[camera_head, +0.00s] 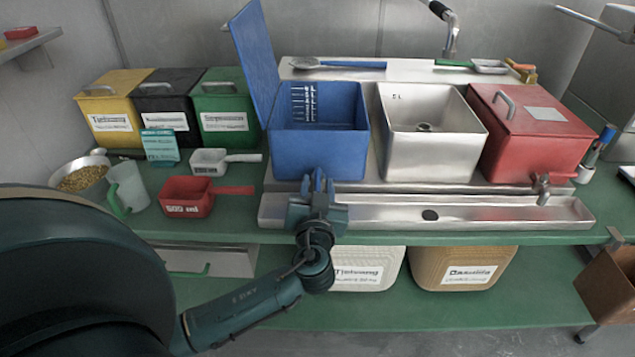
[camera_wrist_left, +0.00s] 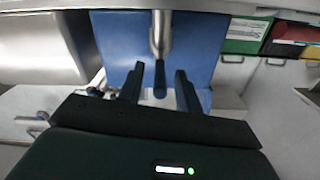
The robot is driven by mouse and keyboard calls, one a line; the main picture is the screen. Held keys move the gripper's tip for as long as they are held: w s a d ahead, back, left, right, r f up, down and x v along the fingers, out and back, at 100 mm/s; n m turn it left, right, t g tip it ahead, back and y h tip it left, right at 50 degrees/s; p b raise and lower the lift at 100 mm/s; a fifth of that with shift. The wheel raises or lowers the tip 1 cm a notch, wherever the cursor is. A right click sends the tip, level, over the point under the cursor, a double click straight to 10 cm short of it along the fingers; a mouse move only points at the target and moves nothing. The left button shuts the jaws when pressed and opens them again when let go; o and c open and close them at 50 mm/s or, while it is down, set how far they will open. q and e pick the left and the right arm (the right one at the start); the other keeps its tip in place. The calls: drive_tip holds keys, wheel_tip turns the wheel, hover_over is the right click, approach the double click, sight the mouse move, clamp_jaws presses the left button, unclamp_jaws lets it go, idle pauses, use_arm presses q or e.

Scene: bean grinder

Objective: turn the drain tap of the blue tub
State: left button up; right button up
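The blue tub (camera_head: 320,150) stands on the steel platform with its lid raised. In the left wrist view its blue wall (camera_wrist_left: 212,40) fills the middle, with the metal drain tap (camera_wrist_left: 160,32) in front of it. A dark tap handle (camera_wrist_left: 160,78) lies between my left fingers. My left gripper (camera_head: 318,184) is in front of the tub's lower front and hides the tap in the head view. In the left wrist view, the left gripper (camera_wrist_left: 160,88) is open, with a visible gap on each side of the handle. My right gripper is not in view.
A steel tub (camera_head: 430,150) and a red tub (camera_head: 530,140) stand to the right. A steel drain channel (camera_head: 480,212) runs below the tubs. A red scoop (camera_head: 187,197), a jug (camera_head: 128,185) and a bowl of beans (camera_head: 80,180) are on the left.

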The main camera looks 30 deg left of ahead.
use_arm(q)
drive_tip(key=shift+w+a, duration=0.2)
drive_tip(key=shift+w, duration=0.05)
drive_tip(key=shift+c, duration=0.5)
clamp_jaws()
